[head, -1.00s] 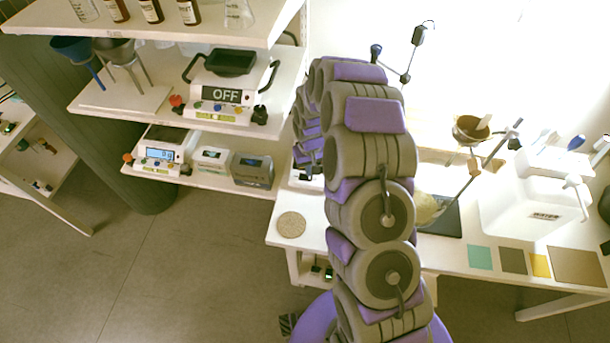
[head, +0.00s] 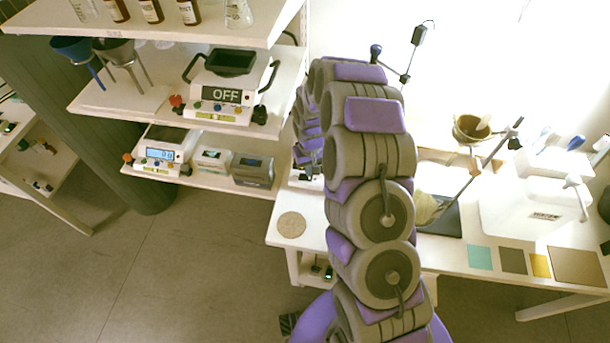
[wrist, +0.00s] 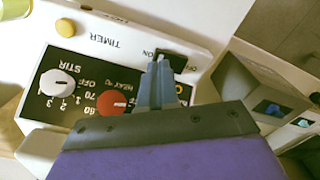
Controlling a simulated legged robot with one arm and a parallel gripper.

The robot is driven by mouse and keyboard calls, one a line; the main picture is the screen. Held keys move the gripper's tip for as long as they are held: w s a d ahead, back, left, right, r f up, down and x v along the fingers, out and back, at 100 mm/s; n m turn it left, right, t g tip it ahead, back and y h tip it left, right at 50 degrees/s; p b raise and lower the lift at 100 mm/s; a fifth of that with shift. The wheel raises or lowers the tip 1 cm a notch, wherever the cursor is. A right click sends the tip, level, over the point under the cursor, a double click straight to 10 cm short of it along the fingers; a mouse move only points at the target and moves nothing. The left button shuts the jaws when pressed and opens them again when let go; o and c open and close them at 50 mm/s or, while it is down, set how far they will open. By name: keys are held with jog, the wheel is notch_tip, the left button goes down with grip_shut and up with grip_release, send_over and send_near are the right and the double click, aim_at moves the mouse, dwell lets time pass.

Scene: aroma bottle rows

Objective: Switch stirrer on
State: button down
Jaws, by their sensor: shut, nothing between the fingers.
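In the wrist view the stirrer's white control panel (wrist: 122,36) appears upside down. A dark power switch (wrist: 176,61) sits between the ON and OFF labels. My gripper (wrist: 161,66) is shut and empty, its grey fingertips at the switch and covering part of it. I cannot tell whether they touch it or which way it is set. In the head view my arm hides the gripper and I cannot make out this panel.
A shelf unit at left holds a device reading OFF (head: 221,97) and a scale (head: 160,152). The white table (head: 440,258) at right carries a water container (head: 515,205), a brown bowl (head: 470,128) and coloured squares. A yellow button (wrist: 65,27) is on the panel.

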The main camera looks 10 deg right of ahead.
jog(key=shift+f, duration=0.9)
dwell(0.4)
jog(key=shift+r, duration=0.1)
jog(key=shift+r+p, duration=1.3)
jog(key=shift+r, duration=2.1)
jog(key=shift+r, duration=0.1)
jog(key=s+a+r, duration=0.1)
jog(key=s+r, duration=1.6)
jog(key=r, duration=0.2)
jog(key=s+r+g, duration=0.1)
jog(key=s+r, duration=0.2)
jog(key=s, duration=0.8)
jog(key=s+r+m, duration=0.1)
jog(key=s+r, duration=0.2)
jog(key=s, duration=0.8)
jog(key=shift+d+r+g, duration=0.4)
jog(key=shift+d, duration=0.05)
